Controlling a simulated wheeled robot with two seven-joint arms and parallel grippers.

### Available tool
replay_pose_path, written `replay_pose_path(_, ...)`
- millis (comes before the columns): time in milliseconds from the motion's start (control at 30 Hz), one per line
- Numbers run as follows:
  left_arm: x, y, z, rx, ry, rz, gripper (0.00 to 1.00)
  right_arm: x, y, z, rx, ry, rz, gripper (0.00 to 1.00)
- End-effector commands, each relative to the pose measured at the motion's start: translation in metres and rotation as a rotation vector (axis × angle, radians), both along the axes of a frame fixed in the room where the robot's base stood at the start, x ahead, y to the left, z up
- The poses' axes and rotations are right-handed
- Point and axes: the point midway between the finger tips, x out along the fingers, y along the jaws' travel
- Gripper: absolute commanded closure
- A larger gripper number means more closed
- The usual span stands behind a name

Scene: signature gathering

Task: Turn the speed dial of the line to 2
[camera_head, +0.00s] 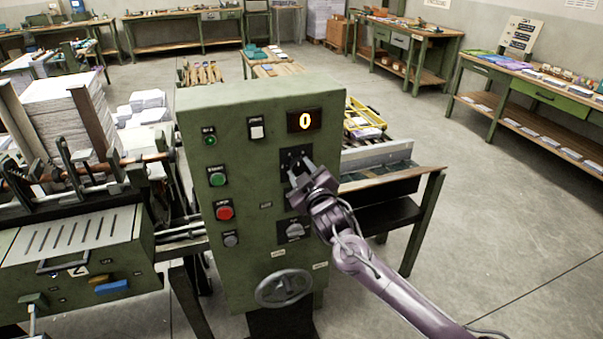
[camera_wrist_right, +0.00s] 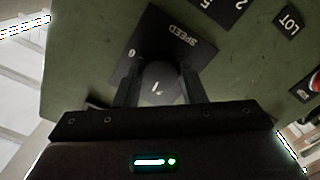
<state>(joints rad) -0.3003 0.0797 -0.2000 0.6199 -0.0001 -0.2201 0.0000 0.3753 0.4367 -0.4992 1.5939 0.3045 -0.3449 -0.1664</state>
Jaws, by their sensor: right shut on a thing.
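The green control cabinet (camera_head: 258,190) stands in the middle of the head view, its lit display (camera_head: 304,121) reading 0. The speed dial (camera_wrist_right: 158,78) is a dark round knob on a black plate marked SPEED in the right wrist view. My right gripper (camera_head: 296,168) reaches the cabinet's upper right plate from the lower right. In the wrist view its two fingers (camera_wrist_right: 160,88) are shut on the dial, one on each side. A short white pointer mark shows on the dial. Most of the scale is hidden. My left gripper is not in view.
Below the gripper is another selector knob (camera_head: 294,230), with a handwheel (camera_head: 284,288) lower down. A green button (camera_head: 218,180) and a red button (camera_head: 225,213) sit on the left of the panel. Machinery with paper stacks (camera_head: 62,115) stands left. The floor at right is clear.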

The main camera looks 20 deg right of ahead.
Motion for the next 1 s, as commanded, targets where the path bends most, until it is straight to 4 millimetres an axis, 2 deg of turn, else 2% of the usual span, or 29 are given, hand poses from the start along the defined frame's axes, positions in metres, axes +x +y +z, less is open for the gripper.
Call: replay_pose_path(1000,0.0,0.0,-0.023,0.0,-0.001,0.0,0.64,0.0,-0.001,0.001,-0.967,-0.034,0.0,0.86)
